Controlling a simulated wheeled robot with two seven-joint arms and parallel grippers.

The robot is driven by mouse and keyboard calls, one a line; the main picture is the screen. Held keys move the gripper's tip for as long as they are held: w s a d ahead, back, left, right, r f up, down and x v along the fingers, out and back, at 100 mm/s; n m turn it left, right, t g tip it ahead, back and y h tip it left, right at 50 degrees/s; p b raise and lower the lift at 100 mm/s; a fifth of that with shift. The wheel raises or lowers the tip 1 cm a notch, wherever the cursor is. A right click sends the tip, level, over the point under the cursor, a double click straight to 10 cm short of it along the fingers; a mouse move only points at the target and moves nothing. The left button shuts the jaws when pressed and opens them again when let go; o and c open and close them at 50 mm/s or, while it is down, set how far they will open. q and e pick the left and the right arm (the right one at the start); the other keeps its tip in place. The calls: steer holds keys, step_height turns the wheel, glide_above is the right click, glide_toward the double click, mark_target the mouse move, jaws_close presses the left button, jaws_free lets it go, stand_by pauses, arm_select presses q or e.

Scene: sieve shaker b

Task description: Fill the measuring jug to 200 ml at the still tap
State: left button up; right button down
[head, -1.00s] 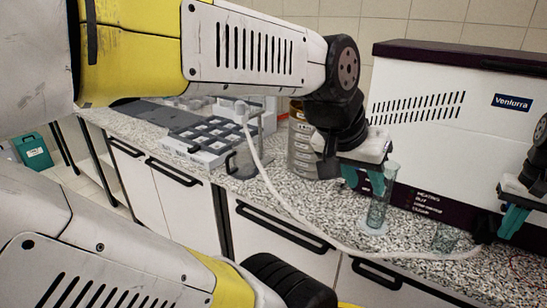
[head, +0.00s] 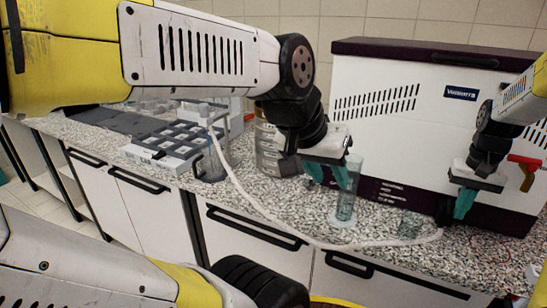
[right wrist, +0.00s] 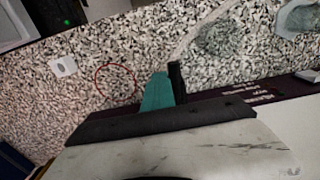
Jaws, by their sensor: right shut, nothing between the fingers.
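The white still (head: 430,125) with a dark purple lid stands at the back right. A black fitting (head: 443,213) at its base meets a pale hose (head: 300,238); I cannot tell if it is the tap. A clear, handled vessel (head: 209,166), which looks like the measuring jug, stands by the grey rack at the left; its markings are unreadable. My left gripper (head: 331,176) has its teal fingers apart, close beside a tall glass cylinder (head: 345,205) and overlapping it. My right gripper (head: 464,204) is shut and empty before the still; a teal finger shows in the right wrist view (right wrist: 157,92).
A small glass beaker (head: 410,228) stands on the speckled counter (head: 285,200) near the hose end. A metal sieve stack (head: 268,152) stands behind my left arm. A red handle-like part (head: 525,165) is at the far right. A red wire loop (right wrist: 115,80) lies near my right gripper.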

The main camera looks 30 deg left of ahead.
steer(key=shift+a, duration=0.1)
steer(key=shift+w+a, duration=0.1)
steer(key=shift+a, duration=0.4)
steer(key=shift+w+a, duration=0.15)
steer(key=shift+r, duration=2.25)
steer(key=w+a, duration=0.4)
steer(key=shift+a, duration=0.35)
steer(key=shift+f, duration=2.3)
steer(key=shift+d, duration=0.1)
